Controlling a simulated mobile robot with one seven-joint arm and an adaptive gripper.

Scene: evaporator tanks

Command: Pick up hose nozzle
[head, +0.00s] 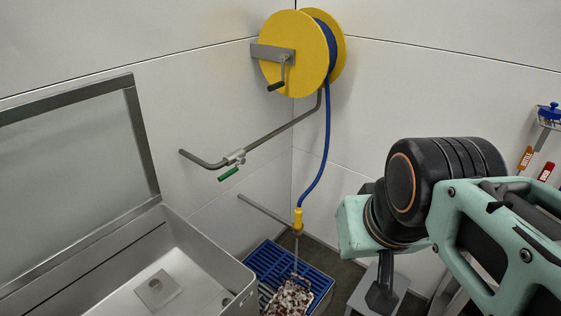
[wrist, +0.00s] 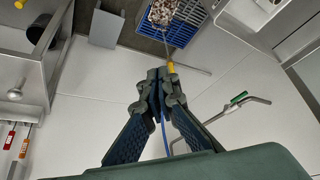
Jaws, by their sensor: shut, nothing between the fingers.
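The hose nozzle (head: 298,220) has a yellow grip and a thin metal lance pointing down. It hangs upright at the lower end of the blue hose (head: 327,150), by a horizontal metal rod. In the wrist view, which looks upside down, the yellow part of the nozzle (wrist: 171,67) shows just beyond my fingertips. My gripper (wrist: 160,78) is shut and empty, its fingers overlapping the line of the blue hose. I cannot tell the gap in depth between fingers and nozzle. In the head view my arm is at the right, and the fingertips cannot be made out.
A yellow hose reel (head: 292,55) is on the wall above. A blue crate (head: 268,266) on the floor holds brown-and-white material (head: 288,297) below the lance. A pipe with a green-handled valve (head: 229,173) juts out at left. A steel tank (head: 190,262) with raised lid fills the lower left.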

